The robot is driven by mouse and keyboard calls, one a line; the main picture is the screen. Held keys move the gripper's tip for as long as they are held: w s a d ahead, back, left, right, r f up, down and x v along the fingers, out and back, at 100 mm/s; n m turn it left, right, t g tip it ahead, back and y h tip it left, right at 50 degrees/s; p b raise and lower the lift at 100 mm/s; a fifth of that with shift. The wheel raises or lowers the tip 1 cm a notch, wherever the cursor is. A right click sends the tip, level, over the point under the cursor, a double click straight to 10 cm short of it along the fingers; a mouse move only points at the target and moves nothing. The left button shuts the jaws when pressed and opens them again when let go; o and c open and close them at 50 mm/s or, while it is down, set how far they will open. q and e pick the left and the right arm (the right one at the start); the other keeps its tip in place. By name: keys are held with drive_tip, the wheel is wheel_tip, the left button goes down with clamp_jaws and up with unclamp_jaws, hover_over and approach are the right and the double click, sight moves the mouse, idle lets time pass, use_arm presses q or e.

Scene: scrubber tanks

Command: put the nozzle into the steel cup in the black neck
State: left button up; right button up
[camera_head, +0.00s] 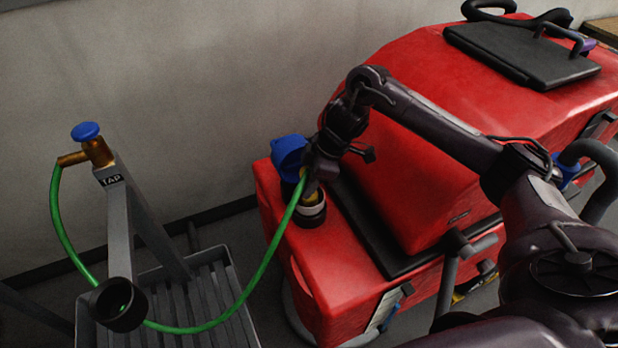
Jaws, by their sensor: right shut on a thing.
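The green hose (262,268) runs from the brass tap (98,152) to my right gripper (308,178). My right gripper is shut on the nozzle at the hose's end. The nozzle is mostly hidden by the fingers, with only a little yellow showing. The gripper is over the black neck (313,221), on the near left part of the red machine. A pale steel rim (312,209) shows at the neck. I cannot tell whether the nozzle's tip is inside the cup. My left gripper is not in view.
A blue cap (288,152) stands open behind the neck. The grey tap stand (205,292) is at the left, with a black round holder (118,312) that the hose passes. The red machine (400,190) fills the middle and right. A wall closes the back.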

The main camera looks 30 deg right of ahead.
drive_tip(key=o, duration=1)
drive_tip(key=shift+r, duration=0.35)
drive_tip(key=p+v, duration=0.3)
drive_tip(key=v, duration=0.9)
drive_tip(key=shift+s+r+p, duration=0.15)
drive_tip(key=shift+r+p, duration=0.1)
drive_tip(key=shift+p, duration=0.15)
drive_tip(key=shift+f, duration=0.1)
